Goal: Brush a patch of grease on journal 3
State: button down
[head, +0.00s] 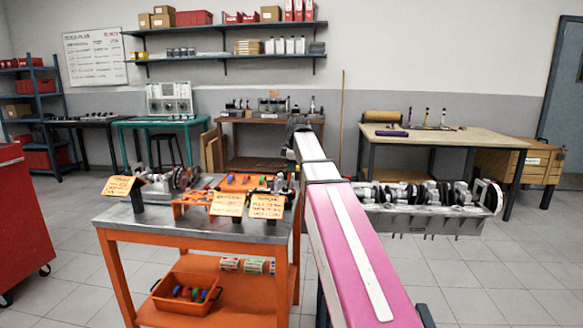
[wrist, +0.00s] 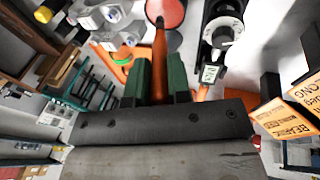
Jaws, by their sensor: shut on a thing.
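In the wrist view my gripper (wrist: 159,78) has its two green fingers shut on an orange-brown handle (wrist: 159,58), likely the brush. The handle points to the top of the picture, where a red round shape (wrist: 165,10) with a dark rim shows at its end. I cannot tell whether that is part of the tool or a thing behind it. In the head view my gripper (head: 297,126) is a dark shape at the arm's far end, and the tool is not clear. A crankshaft (head: 430,193) lies on a grey block at right, apart from my gripper. Journal 3 cannot be singled out.
An orange cart (head: 125,222) with parts and orange cards (head: 227,204) stands left of my arm. An orange bin (head: 185,293) sits on its lower shelf. Workbenches (head: 415,135) line the back. The floor at front right (head: 500,270) is clear.

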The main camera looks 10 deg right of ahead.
jog(key=shift+f, duration=0.65)
dwell(1.5)
jog(key=shift+r, duration=0.1)
jog(key=shift+r, duration=3.45)
